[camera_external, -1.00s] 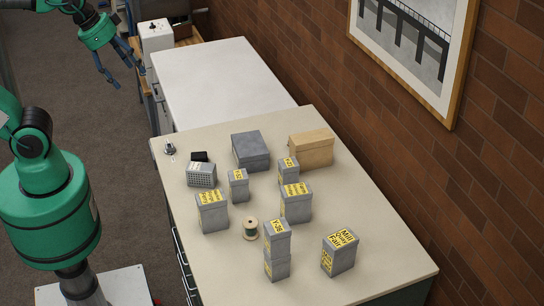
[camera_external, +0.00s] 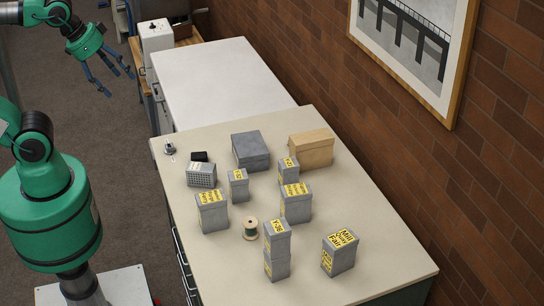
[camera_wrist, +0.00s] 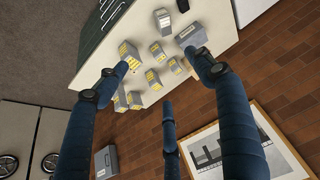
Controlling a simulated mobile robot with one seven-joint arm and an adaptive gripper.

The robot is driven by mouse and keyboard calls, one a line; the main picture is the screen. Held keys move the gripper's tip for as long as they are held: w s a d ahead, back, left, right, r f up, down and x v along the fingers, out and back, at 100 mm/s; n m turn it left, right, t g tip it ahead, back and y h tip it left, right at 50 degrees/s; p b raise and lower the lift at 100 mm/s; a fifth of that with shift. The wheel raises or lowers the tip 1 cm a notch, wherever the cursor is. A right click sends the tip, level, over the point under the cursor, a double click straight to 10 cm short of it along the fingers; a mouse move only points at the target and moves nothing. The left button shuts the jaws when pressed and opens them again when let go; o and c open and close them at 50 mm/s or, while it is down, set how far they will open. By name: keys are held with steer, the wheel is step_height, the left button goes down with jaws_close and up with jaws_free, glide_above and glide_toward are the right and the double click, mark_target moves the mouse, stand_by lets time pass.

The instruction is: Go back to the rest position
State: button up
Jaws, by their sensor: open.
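My gripper (camera_external: 108,75) is at the upper left of the external view, in the air over the floor, left of the white table and well apart from the boxes. Its blue fingers are spread and hold nothing. In the wrist view the fingers (camera_wrist: 168,100) are also spread, with the table of boxes seen small and far beyond them. Several grey archival boxes with yellow labels stand on the beige table (camera_external: 385,255), among them a tall one (camera_external: 339,253) at the right and a stack of two (camera_external: 277,250) at the front.
A dark grey box (camera_external: 251,150), a tan box (camera_external: 311,148), a thread spool (camera_external: 250,229) and a small perforated grey box (camera_external: 201,174) are on the table. Behind is a bare white table (camera_external: 225,85). A brick wall (camera_external: 480,150) with a framed picture (camera_external: 415,50) bounds the right.

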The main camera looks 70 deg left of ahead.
step_height(320, 180, down, 9)
steer(key=b, duration=0.8)
steer(key=shift+f, duration=0.2)
steer(key=shift+f+b, duration=0.1)
steer(key=shift+b, duration=0.25)
